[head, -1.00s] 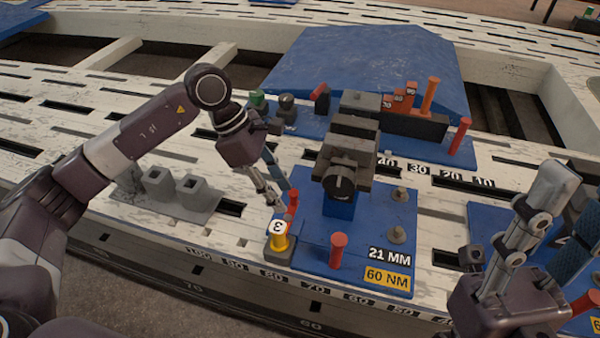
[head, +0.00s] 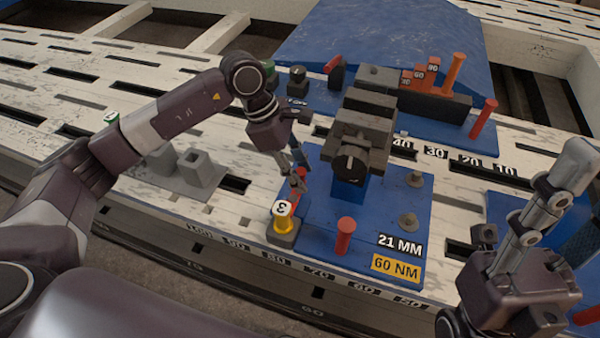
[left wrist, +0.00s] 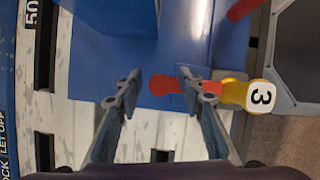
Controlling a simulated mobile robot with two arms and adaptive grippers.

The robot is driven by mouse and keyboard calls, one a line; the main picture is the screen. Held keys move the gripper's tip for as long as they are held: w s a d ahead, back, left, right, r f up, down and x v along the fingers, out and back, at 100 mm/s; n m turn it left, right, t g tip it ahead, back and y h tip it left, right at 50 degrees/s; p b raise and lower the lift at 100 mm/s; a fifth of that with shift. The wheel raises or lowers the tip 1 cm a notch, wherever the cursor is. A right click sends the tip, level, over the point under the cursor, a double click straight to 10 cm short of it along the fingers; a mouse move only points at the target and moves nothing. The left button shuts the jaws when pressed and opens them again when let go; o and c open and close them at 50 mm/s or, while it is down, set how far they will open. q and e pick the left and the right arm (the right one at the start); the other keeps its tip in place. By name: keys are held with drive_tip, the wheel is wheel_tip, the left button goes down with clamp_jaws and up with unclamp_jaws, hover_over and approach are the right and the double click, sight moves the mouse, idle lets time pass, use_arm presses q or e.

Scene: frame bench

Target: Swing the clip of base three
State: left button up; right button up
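Base three is a blue plate (head: 385,235) marked 21 MM and 60 NM, carrying a dark vise-like block (head: 360,135). At its front left corner stands a yellow post (head: 285,225) with a white tag reading 3. A red clip (head: 299,178) is beside this post, partly hidden by my left gripper (head: 297,183). In the left wrist view the red clip (left wrist: 168,85) extends from the yellow post (left wrist: 233,93) into the space between my open fingers (left wrist: 158,88). The right finger overlaps it; contact is unclear. My right gripper (head: 572,190) appears open and empty at the right.
A red peg (head: 345,235) stands on the plate's front edge. Grey blocks (head: 185,170) sit left of it. Behind are another blue plate with orange posts (head: 453,75) and a red peg (head: 484,118).

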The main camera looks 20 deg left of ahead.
use_arm(q)
drive_tip(key=shift+c, duration=0.3)
clamp_jaws()
drive_tip(key=shift+a, duration=0.15)
drive_tip(key=n, duration=0.1)
drive_tip(key=a+n+t+p, duration=0.1)
drive_tip(key=n, duration=0.1)
drive_tip(key=shift+s+r+y, duration=0.1)
drive_tip(key=shift+y, duration=0.2)
drive_tip(key=n, duration=0.1)
drive_tip(key=a+n+t, duration=0.1)
drive_tip(key=n, duration=0.1)
drive_tip(key=shift+s+a+n+y+p, duration=0.2)
drive_tip(key=shift+s+n+y+p, duration=0.1)
drive_tip(key=n, duration=0.2)
drive_tip(key=s+a+n+t+y, duration=0.1)
drive_tip(key=n, duration=0.1)
drive_tip(key=shift+s+a, duration=0.1)
drive_tip(key=shift+s, duration=0.05)
drive_tip(key=shift+s+a+n+t+y+b, duration=0.15)
drive_tip(key=shift+s+n+y, duration=0.2)
drive_tip(key=shift+n, duration=0.55)
drive_tip(key=shift+s+a+n+t+y+b, duration=0.15)
drive_tip(key=shift+s+n+t+y, duration=0.2)
drive_tip(key=shift+n, duration=0.55)
drive_tip(key=shift+s+a+n+y+b, duration=0.15)
drive_tip(key=shift+n+y, duration=0.25)
drive_tip(key=shift+n, duration=0.5)
drive_tip(key=shift+s, duration=0.1)
